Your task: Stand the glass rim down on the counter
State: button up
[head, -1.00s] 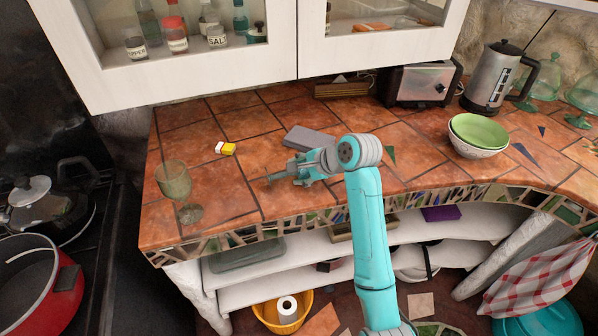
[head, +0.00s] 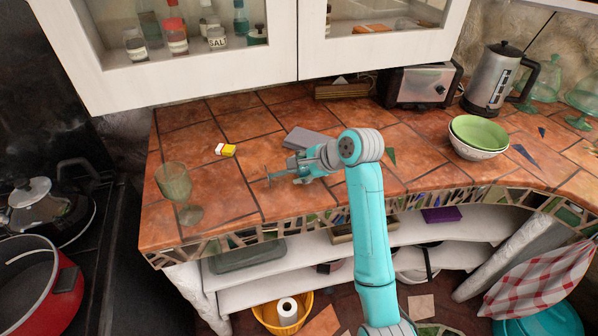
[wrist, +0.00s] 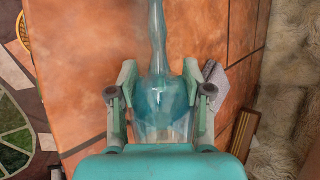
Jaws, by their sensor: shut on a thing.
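My gripper (head: 300,166) is shut on a clear bluish stemmed glass (wrist: 165,92), held lying on its side over the tiled counter (head: 235,195). In the wrist view, the bowl is between the fingers (wrist: 160,98), with its rim end toward my palm and the stem running away from me. In the head view, the thin stem and foot of the held glass (head: 268,175) stick out left of the fingers. The bowl is mostly hidden there. The gap beneath it is hard to judge. Another, greenish goblet (head: 174,182) stands upright on its foot near the counter's left front.
A yellow and white block (head: 226,150) lies behind the fingers, left. A grey flat thing (head: 307,138) lies just behind my gripper. Stacked bowls (head: 478,136) stand to the right. The toaster (head: 418,86) and kettle (head: 492,80) are at the back. Tiles left of the gripper are clear.

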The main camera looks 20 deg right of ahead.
jog(key=shift+r, duration=3.6)
